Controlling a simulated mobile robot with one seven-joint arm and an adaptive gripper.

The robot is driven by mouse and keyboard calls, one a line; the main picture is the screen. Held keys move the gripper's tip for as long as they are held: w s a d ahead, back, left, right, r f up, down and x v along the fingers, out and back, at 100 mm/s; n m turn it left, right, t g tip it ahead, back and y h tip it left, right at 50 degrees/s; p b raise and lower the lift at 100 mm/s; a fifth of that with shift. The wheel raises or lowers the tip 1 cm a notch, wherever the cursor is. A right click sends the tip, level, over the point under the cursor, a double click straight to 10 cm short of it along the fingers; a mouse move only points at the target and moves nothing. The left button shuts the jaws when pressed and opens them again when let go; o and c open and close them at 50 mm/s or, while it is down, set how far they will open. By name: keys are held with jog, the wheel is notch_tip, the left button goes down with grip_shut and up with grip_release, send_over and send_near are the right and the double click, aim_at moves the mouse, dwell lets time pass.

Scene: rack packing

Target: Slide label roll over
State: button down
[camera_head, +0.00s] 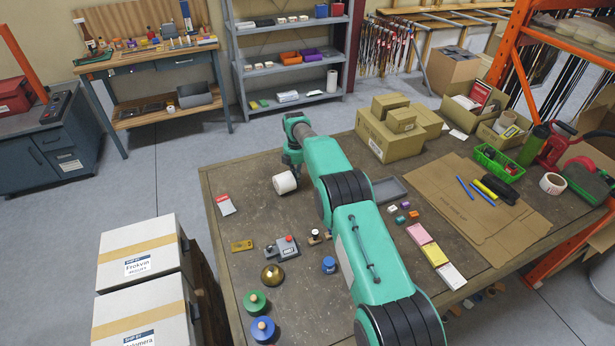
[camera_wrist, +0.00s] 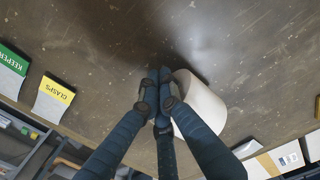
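A white roll (camera_head: 286,183) lies on its side near the table's far left edge. It also shows in the wrist view (camera_wrist: 204,101), just right of my fingers and partly covered by one of them. My gripper (camera_head: 293,168) is low beside the roll in the head view, its fingertips not clearly visible there. In the wrist view my gripper (camera_wrist: 158,98) has its fingers together, with nothing seen between them. I cannot tell whether they touch the roll. Another roll (camera_head: 552,183), white with a reddish core, stands at the table's right.
Cardboard boxes (camera_head: 391,138) stand behind my arm, and a grey tray (camera_head: 389,189) lies to its right. A red-marked card (camera_head: 225,205) lies left of the white roll. A control box (camera_head: 283,248) and knobs are nearer. Bare tabletop surrounds the roll.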

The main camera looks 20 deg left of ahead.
aim_at(275, 180)
jog(key=s+a, duration=0.8)
jog(key=shift+b, duration=0.35)
jog(key=shift+w+d, duration=0.6)
jog(key=shift+w+d+b, duration=0.35)
jog(key=shift+w+d, duration=0.4)
jog(key=shift+w, duration=0.05)
notch_tip(275, 180, up, 10)
jog(key=shift+p, duration=0.8)
